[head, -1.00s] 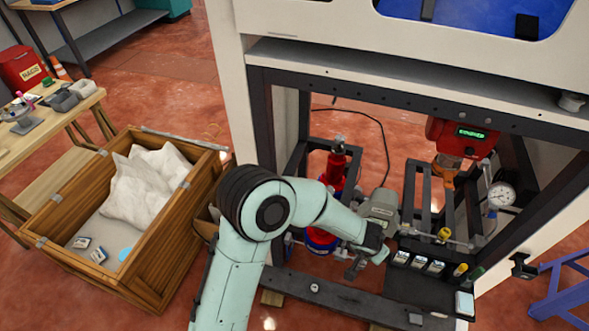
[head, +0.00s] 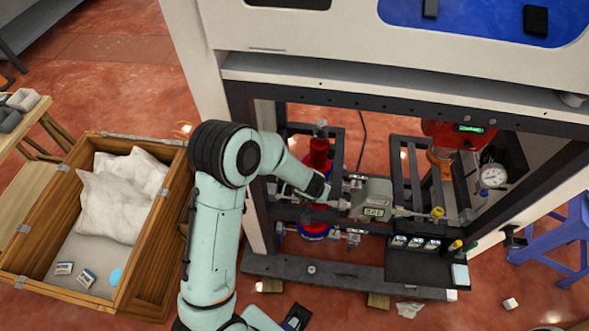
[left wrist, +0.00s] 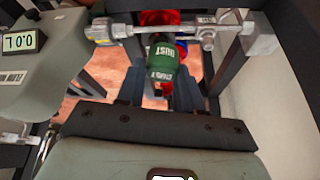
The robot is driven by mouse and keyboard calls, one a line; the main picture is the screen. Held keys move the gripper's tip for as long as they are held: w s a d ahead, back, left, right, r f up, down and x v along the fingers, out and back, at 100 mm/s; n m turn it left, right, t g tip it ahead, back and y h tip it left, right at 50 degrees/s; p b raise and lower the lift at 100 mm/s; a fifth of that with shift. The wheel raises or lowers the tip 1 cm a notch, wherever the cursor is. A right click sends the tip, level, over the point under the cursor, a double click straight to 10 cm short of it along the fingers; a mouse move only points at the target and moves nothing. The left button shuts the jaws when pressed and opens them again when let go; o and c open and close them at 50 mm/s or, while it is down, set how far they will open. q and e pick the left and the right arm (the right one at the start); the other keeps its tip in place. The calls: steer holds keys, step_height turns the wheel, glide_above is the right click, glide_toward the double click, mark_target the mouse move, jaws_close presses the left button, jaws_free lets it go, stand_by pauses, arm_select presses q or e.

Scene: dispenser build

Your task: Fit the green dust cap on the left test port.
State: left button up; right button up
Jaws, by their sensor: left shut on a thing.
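My left gripper (left wrist: 158,92) is shut on the green dust cap (left wrist: 165,62), which has white lettering and sticks out beyond the fingers. In the left wrist view the cap's far end is at a horizontal metal pipe (left wrist: 150,29). I cannot tell whether they touch. The left test port is not clearly seen; the cap hides the pipe behind it. In the head view my left gripper (head: 328,196) is inside the frame opening, left of the grey meter (head: 372,200); the cap is not discernible there.
A red cylinder (head: 319,155) stands behind my left gripper. A metal valve fitting (left wrist: 208,34) is right of the cap, and a yellow fitting (left wrist: 100,31) is left. A dark holder (head: 420,268) is lower right. A wooden crate (head: 150,235) stands left of my arm.

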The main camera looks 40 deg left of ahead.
arm_select(q)
steer(key=a+n+p, duration=0.1)
steer(key=a, duration=0.1)
steer(key=a+r+n+p, duration=0.1)
steer(key=a+p, duration=0.1)
steer(key=a+r+p, duration=0.1)
steer(key=a, duration=0.1)
steer(key=shift+s+a+n+g+y, duration=0.2)
steer(key=shift+a+n+g+y, duration=0.1)
steer(key=shift+a+n, duration=0.1)
arm_select(e)
steer(key=w+r, duration=0.6)
steer(key=r, duration=0.1)
arm_select(q)
steer(key=shift+s+f+b, duration=0.15)
steer(key=shift+f+b, duration=0.15)
steer(key=shift+f, duration=0.25)
steer(key=shift+s+f+b, duration=0.15)
steer(key=shift+f+b, duration=0.1)
steer(key=shift+f, duration=0.3)
steer(key=shift+w+f+b, duration=0.1)
steer(key=shift+f+b, duration=0.55)
steer(key=shift+f, duration=0.45)
arm_select(e)
steer(key=s+f, duration=0.3)
steer(key=shift+s+f, duration=0.25)
steer(key=shift+s, duration=0.1)
arm_select(q)
steer(key=shift+w, duration=0.1)
